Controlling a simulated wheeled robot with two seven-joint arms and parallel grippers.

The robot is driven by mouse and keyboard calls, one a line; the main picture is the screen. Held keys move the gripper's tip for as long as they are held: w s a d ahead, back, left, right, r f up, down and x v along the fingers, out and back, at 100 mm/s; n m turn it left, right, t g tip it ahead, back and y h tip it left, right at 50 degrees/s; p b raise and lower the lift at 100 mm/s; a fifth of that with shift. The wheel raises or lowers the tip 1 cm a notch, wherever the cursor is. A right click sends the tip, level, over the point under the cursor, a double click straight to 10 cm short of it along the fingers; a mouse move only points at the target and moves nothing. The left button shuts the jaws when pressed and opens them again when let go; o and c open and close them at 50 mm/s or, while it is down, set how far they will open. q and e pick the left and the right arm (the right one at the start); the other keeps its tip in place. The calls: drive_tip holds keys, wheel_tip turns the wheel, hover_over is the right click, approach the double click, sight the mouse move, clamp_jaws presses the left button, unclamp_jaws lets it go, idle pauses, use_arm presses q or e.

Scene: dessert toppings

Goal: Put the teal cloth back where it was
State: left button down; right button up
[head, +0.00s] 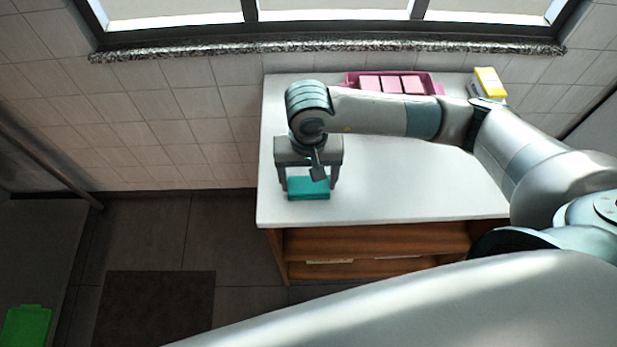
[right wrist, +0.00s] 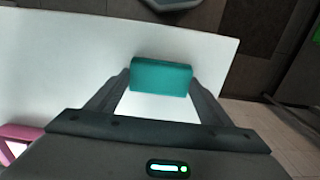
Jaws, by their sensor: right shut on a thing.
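The teal cloth (head: 309,188) is a folded block near the front left corner of the white countertop (head: 410,190). My right gripper (head: 308,184) points down over the cloth with a finger at each side, shut on it. In the right wrist view the cloth (right wrist: 161,76) sits between the two fingertips (right wrist: 160,84), close to the counter's edge. I cannot tell whether the cloth touches the counter or is held just above it. My left gripper is not in view.
A pink tray (head: 440,88) with pink blocks stands at the back of the counter. A yellow and white box (head: 488,83) is at the back right. A green object (head: 27,326) lies at the lower left. The counter's middle and front right are clear.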

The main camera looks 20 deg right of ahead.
sight(308, 184)
drive_tip(key=shift+f, duration=0.15)
drive_tip(key=o, duration=1)
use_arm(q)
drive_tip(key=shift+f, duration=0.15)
use_arm(e)
drive_tip(key=shift+r, duration=0.45)
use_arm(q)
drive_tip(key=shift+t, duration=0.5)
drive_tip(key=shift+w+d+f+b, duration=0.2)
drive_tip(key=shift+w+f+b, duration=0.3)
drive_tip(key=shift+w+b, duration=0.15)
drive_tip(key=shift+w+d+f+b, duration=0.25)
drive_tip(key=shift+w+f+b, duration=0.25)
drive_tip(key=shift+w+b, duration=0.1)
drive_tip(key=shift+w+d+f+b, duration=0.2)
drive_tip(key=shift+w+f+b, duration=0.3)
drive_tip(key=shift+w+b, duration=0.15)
use_arm(e)
wheel_tip(308, 184, up, 12)
drive_tip(key=shift+f, duration=0.2)
